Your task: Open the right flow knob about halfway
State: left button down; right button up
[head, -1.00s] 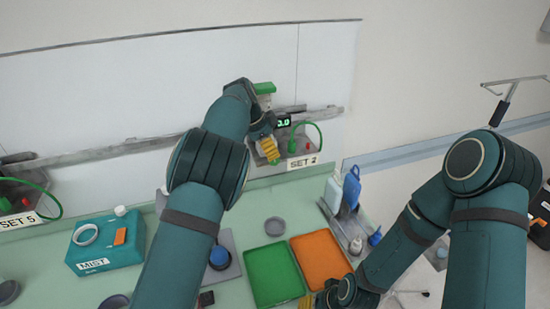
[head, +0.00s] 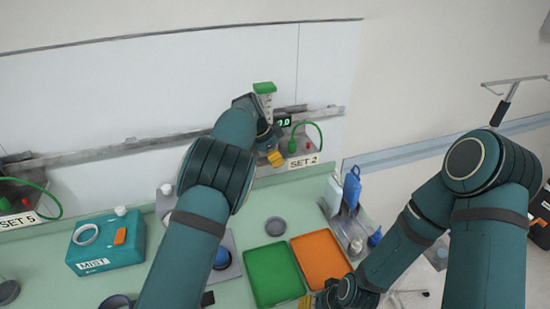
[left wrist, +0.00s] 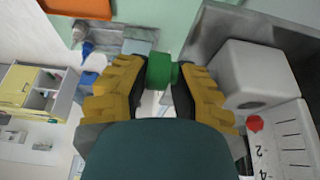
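The green knob (left wrist: 162,71) shows between my left fingertips in the left wrist view, and both yellow fingers appear to touch it. In the head view my left gripper (head: 275,157) is at the SET 2 unit on the right, low in front of it, and its arm hides the knob and part of the unit. The unit has a green-topped column (head: 264,89), a small lit display (head: 284,121) and a green hose (head: 318,130). The display's digits are partly unclear. My right gripper (head: 306,302) is at the bottom edge, mostly hidden.
The SET 5 unit (head: 15,200) stands at the far left. A teal MIST box (head: 105,242), a green tray (head: 272,275) and an orange tray (head: 320,258) lie on the counter. Blue and white bottles (head: 350,187) stand to the right. A white scale panel (left wrist: 292,145) is near my left fingers.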

pick_arm(q)
jog(key=shift+s+f+h, duration=0.15)
jog(key=shift+h, duration=0.15)
jog(key=t+h, duration=0.1)
jog(key=h, duration=0.2)
jog(key=shift+a, duration=0.1)
jog(key=shift+s+f+t+h, duration=0.15)
jog(key=shift+t+h, duration=0.35)
jog(key=shift+h, duration=1)
jog(key=c, duration=0.9)
grip_release()
jog(key=shift+o, duration=0.2)
jog(key=shift+r, duration=0.2)
